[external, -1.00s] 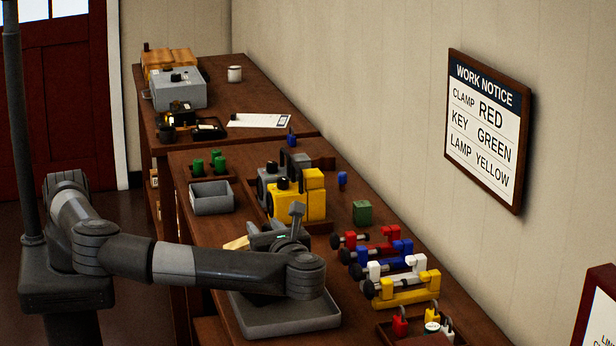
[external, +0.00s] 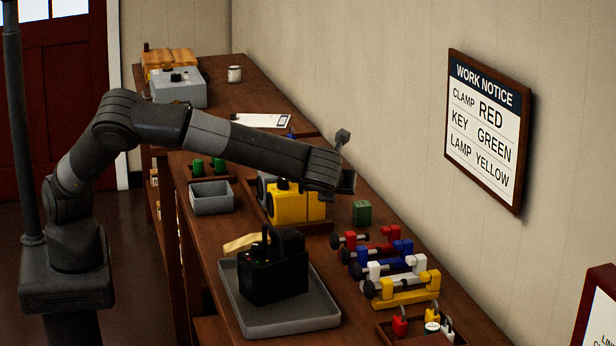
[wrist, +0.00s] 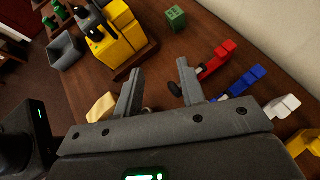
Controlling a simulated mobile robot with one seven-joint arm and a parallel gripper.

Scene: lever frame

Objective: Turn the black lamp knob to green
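The black lamp (external: 275,268), with a handle on top, stands upright in the grey tray (external: 300,325). Its knob and the setting of the knob cannot be made out. My gripper (external: 346,183) is raised above the table, to the right of and beyond the lamp, apart from it. In the wrist view my gripper (wrist: 160,85) shows two spread fingers with nothing between them.
Beyond the tray stand a yellow lamp (external: 287,205) and a grey bin (external: 211,198). To the right are a green block (external: 362,212), several coloured clamps (external: 405,290) and padlocks (external: 400,326). The work notice (external: 487,130) reads clamp red, key green, lamp yellow.

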